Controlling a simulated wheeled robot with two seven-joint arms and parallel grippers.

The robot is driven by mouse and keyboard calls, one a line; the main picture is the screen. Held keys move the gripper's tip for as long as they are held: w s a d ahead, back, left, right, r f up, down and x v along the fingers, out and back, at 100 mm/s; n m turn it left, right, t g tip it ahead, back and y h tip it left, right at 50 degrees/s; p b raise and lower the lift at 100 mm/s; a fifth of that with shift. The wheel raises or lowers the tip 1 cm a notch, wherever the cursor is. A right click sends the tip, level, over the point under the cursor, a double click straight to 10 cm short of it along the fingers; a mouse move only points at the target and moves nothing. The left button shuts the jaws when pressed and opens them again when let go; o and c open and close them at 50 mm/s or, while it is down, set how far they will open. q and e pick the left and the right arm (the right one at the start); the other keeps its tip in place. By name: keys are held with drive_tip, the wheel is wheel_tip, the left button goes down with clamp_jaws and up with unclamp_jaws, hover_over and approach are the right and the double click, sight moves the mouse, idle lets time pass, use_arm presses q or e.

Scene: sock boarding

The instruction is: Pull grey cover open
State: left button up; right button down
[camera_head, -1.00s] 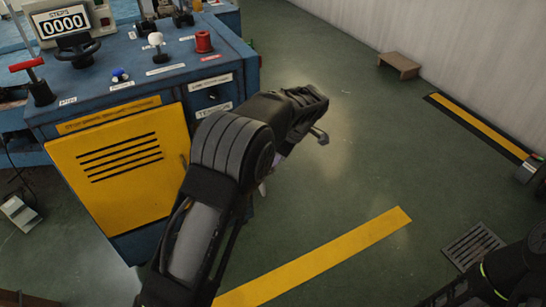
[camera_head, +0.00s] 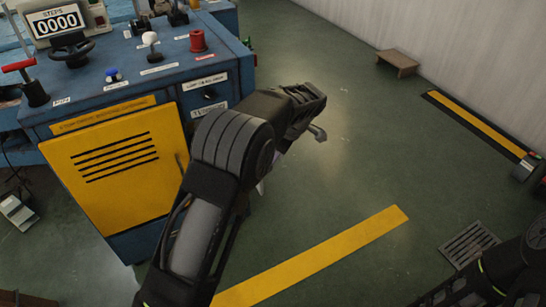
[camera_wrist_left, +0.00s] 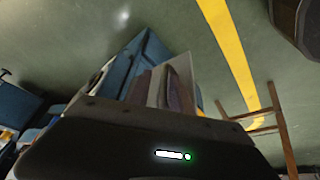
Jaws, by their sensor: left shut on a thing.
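My left arm crosses the middle of the head view, in front of the right side of the blue machine (camera_head: 120,100). Its gripper is mostly hidden behind the arm there. In the left wrist view my left gripper (camera_wrist_left: 165,90) is shut on a thin, pale grey upright panel (camera_wrist_left: 183,68), which looks like the edge of the grey cover. The panel stands out beside the blue body of the machine. How far the cover is open cannot be told. My right arm shows only in the lower right corner of the head view; its gripper is out of view.
A yellow louvred door (camera_head: 120,165) is on the machine's front, with knobs and a joystick (camera_head: 150,40) on top. A small wooden stool (camera_head: 397,62) stands by the wall. A yellow floor stripe (camera_head: 320,255) and a drain grate (camera_head: 468,244) lie right of my left arm.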

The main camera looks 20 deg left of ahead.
use_arm(q)
drive_tip(key=shift+w+a+r, duration=0.1)
drive_tip(key=shift+a+r, duration=0.05)
drive_tip(key=p+v, duration=0.2)
drive_tip(key=v, duration=0.5)
drive_tip(key=shift+d+r, duration=0.25)
drive_tip(key=shift+r, duration=0.1)
drive_tip(key=shift+f, duration=0.1)
